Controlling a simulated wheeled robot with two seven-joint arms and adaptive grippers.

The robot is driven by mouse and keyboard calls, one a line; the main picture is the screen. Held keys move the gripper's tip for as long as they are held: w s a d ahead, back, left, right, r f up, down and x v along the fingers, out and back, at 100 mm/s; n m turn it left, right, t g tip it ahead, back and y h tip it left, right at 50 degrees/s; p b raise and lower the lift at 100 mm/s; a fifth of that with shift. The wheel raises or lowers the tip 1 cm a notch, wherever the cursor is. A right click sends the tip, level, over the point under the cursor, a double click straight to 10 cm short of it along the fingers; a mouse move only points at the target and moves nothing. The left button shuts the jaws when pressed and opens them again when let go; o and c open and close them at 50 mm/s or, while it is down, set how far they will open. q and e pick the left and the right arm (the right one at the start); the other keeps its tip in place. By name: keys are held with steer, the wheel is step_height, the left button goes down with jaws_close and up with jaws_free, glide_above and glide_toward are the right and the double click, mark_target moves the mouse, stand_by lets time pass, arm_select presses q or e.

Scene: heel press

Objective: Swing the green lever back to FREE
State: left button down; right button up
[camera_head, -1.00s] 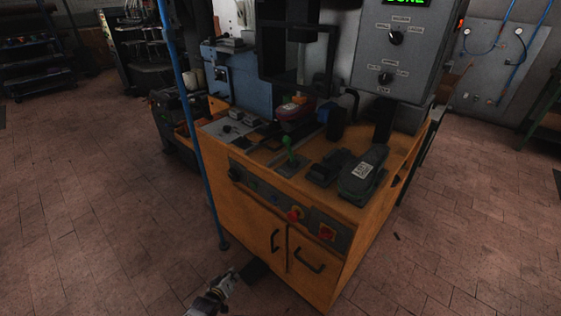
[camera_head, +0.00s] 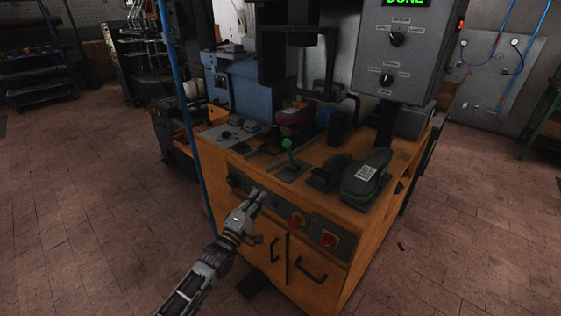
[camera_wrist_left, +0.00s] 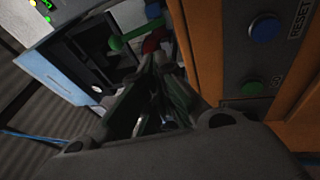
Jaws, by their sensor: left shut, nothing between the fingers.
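The green lever (camera_head: 289,150) stands up from a dark slotted plate (camera_head: 289,170) on top of the orange cabinet. Its green knob (camera_wrist_left: 117,43) also shows in the left wrist view, beyond the fingers. My left gripper (camera_head: 258,192) is shut and empty in front of the cabinet's front control panel, below and to the left of the lever, apart from it. Its fingers also show in the left wrist view (camera_wrist_left: 160,75). No FREE marking is legible. My right gripper is not in view.
The front panel (camera_head: 270,204) carries buttons and two red knobs; the left wrist view shows a blue RESET button (camera_wrist_left: 265,28) and a green button (camera_wrist_left: 252,88). Behind the lever are a red part (camera_head: 296,117) and the black press frame.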

arm_select(q)
steer(key=shift+n+t+h, duration=0.3)
steer(key=shift+h, duration=0.2)
steer(key=r, duration=0.2)
steer(key=d+r, duration=0.1)
steer(key=r, duration=0.1)
steer(key=shift+s+r, duration=0.1)
steer(key=shift+s, duration=0.3)
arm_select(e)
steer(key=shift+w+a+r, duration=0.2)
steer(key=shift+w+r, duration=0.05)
arm_select(q)
steer(key=shift+w+d, duration=0.1)
steer(key=b, duration=0.1)
glide_toward(290, 153)
steer(key=shift+w+r, duration=0.9)
steer(key=shift+w, duration=1.1)
steer(key=shift+x, duration=1.4)
steer(key=shift+w, duration=0.1)
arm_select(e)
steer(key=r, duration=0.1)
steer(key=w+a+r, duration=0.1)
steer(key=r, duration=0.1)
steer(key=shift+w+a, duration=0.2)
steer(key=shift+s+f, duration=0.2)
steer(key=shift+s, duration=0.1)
arm_select(q)
steer(key=shift+r, duration=0.1)
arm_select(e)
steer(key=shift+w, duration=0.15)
